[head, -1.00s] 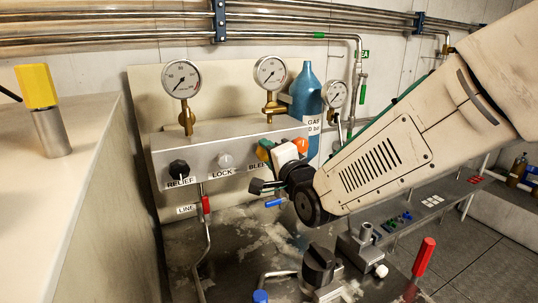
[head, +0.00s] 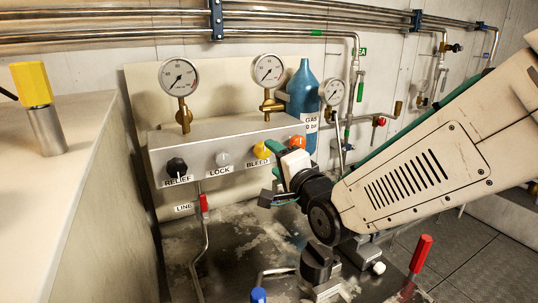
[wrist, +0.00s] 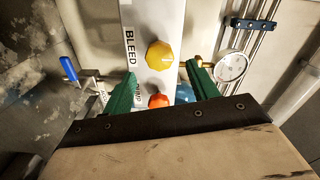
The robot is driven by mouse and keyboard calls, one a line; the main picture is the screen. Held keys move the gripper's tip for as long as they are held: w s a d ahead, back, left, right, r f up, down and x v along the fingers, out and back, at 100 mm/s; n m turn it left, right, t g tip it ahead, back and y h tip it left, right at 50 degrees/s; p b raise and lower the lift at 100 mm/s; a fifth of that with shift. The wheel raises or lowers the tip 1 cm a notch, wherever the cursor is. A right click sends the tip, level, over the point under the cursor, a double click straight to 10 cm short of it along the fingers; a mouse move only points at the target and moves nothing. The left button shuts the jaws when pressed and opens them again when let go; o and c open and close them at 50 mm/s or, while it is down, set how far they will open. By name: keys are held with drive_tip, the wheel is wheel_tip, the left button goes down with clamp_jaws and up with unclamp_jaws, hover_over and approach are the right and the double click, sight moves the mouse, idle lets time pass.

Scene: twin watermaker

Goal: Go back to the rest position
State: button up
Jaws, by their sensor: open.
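My gripper (head: 266,174) is open and empty in front of the right part of the grey valve panel (head: 215,137). In the wrist view my gripper (wrist: 160,70) shows two green fingers, spread apart, with the yellow BLEED knob (wrist: 160,55) seen between and beyond them. In the head view the yellow knob (head: 262,150) is just left of the upper finger. An orange knob (head: 298,142) is partly hidden behind my gripper; it also shows in the wrist view (wrist: 158,100). I cannot tell how far the fingers are from the panel.
Black RELIEF (head: 177,167) and grey LOCK (head: 222,159) knobs are at left. Gauges (head: 179,77) stand on the panel, with a blue gas bottle (head: 303,92) behind. A red-handled lever (head: 421,255) stands on the bench at right. A pale counter (head: 80,120) borders the left.

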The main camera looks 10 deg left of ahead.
drive_tip(key=shift+v, duration=1.3)
